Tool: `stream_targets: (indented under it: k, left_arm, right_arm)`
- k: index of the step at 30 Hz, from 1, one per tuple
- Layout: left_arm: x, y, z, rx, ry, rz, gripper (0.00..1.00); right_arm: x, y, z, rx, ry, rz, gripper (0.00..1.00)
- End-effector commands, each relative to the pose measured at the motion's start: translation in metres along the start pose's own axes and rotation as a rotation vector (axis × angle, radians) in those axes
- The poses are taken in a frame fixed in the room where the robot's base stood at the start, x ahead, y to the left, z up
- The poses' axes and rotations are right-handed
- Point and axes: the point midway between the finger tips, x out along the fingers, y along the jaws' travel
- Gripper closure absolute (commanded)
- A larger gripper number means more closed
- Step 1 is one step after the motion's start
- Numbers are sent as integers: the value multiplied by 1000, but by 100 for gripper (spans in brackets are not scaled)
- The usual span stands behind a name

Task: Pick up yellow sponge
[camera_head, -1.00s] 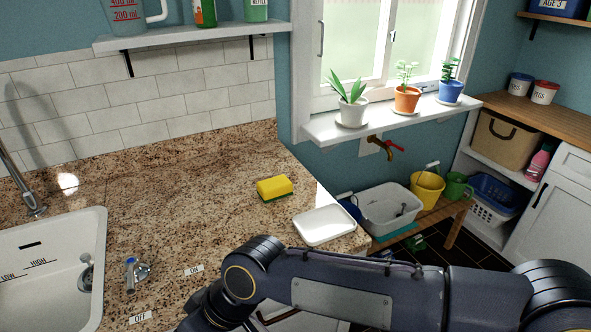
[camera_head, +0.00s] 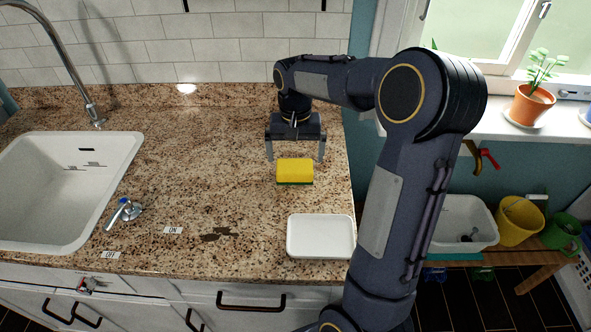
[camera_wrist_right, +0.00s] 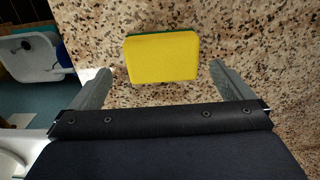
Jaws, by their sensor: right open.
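The yellow sponge (camera_head: 295,170) with a green underside lies on the granite counter, behind the white tray. My right gripper (camera_head: 296,156) is open, pointing down above the counter, with its two fingers spread just behind and above the sponge in the head view. In the right wrist view the sponge (camera_wrist_right: 162,57) shows ahead of the gap between the fingers (camera_wrist_right: 160,85), with a finger to either side and nothing held. I cannot tell the exact height of the fingertips over the sponge. My left gripper is not in view.
A white tray (camera_head: 321,236) sits at the counter's front right edge. A sink (camera_head: 128,150) with a tall faucet (camera_head: 75,70) and a small tap (camera_head: 124,211) are at left. A windowsill with a potted plant (camera_head: 532,100) is at right.

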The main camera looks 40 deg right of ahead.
Motion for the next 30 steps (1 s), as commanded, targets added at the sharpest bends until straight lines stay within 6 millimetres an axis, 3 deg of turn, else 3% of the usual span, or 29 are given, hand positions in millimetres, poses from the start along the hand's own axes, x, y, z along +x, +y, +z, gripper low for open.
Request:
stream_targets:
  k: [10, 20, 28, 30]
  left_arm:
    - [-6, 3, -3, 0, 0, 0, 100]
    - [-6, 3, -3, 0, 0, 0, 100]
    - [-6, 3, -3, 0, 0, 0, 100]
    - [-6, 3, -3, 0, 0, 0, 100]
  right_arm:
    - [47, 0, -4, -2, -1, 0, 0]
    - [54, -1, -5, -2, 1, -2, 0]
    - [54, -1, -5, -2, 1, -2, 35]
    - [54, -1, -5, -2, 1, -2, 36]
